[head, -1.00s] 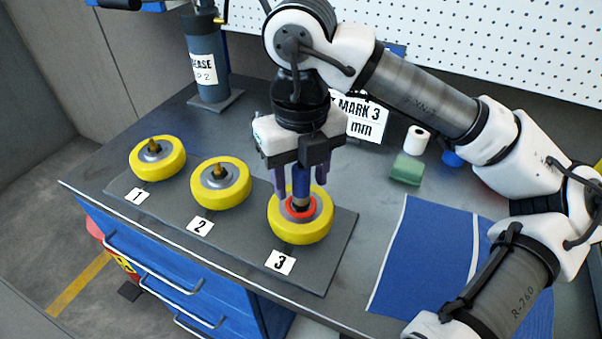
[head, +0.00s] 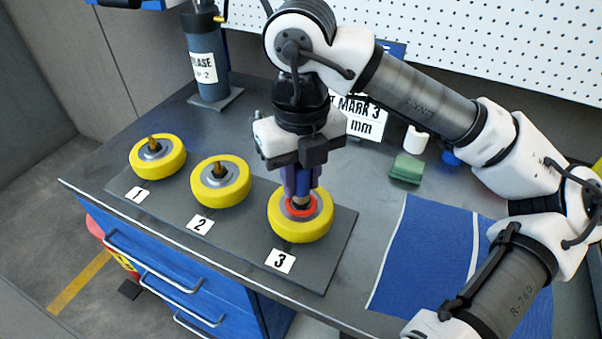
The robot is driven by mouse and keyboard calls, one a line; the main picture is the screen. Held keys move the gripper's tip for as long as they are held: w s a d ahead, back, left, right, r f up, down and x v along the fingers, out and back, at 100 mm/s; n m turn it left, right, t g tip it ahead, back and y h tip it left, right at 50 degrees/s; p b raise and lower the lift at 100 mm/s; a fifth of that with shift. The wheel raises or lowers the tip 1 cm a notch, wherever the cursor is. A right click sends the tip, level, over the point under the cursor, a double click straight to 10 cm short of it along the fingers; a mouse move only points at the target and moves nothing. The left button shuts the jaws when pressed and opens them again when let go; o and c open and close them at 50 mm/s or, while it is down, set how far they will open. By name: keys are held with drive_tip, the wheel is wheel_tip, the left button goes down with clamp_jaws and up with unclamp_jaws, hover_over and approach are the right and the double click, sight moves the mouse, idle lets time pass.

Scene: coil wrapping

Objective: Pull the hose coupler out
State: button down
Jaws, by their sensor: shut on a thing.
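My gripper (head: 301,188) points straight down over the yellow wheel at label 3 (head: 305,228). Its purple fingers are shut on the hose coupler (head: 302,203), whose lower end shows below the fingertips. The coupler stands upright in the middle of the wheel, inside a red ring (head: 314,209) on the hub. The fingers hide most of the coupler, and I cannot see how deep it sits.
Two more yellow wheels, at label 1 (head: 172,167) and label 2 (head: 237,192), stand to the left on the same dark mat (head: 325,267). A grease cylinder (head: 205,55) stands at the back left. A blue cloth (head: 410,260), a green block (head: 407,169) and a white roll (head: 416,139) are at the right.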

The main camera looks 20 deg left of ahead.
drive_tip(key=shift+r, duration=0.1)
drive_tip(key=shift+r+p, duration=1.15)
drive_tip(key=shift+r, duration=0.85)
